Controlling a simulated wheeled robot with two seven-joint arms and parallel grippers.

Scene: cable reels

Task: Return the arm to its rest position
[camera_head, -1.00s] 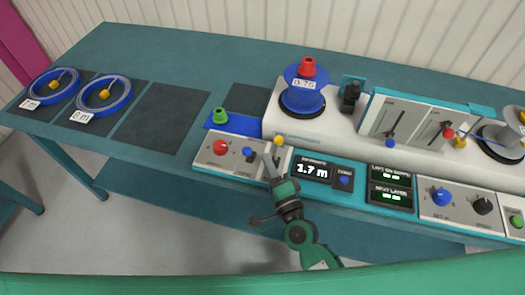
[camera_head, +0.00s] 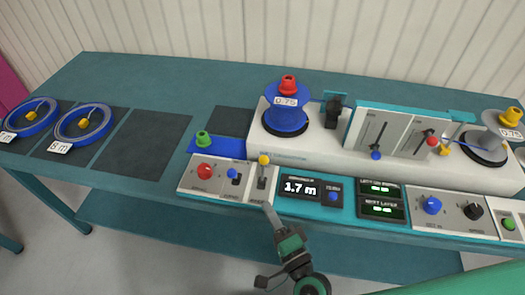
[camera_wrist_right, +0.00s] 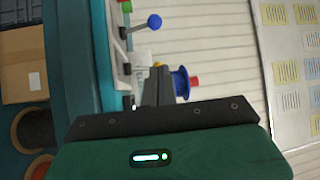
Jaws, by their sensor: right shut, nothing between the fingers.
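My right gripper (camera_head: 269,208) is in the lower middle of the head view, just in front of the machine's front edge. Its fingers are together and hold nothing. They also show in the right wrist view (camera_wrist_right: 155,85), dark, pointing toward the blue reel. The winding machine (camera_head: 300,150) has a white body and a control panel below the "0.75" blue reel (camera_head: 287,119). The yellow-knobbed lever (camera_head: 263,160) stands a little beyond the fingertips, apart from them. The display (camera_head: 299,188) reads 1.7 m. My left gripper is not in view.
Two blue cable rings (camera_head: 85,124) (camera_head: 30,117) lie on dark mats on the left of the teal table (camera_head: 110,75). A bare mat (camera_head: 148,143) is beside them. A cardboard box (camera_wrist_right: 22,65) shows in the right wrist view. Open floor lies before the table.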

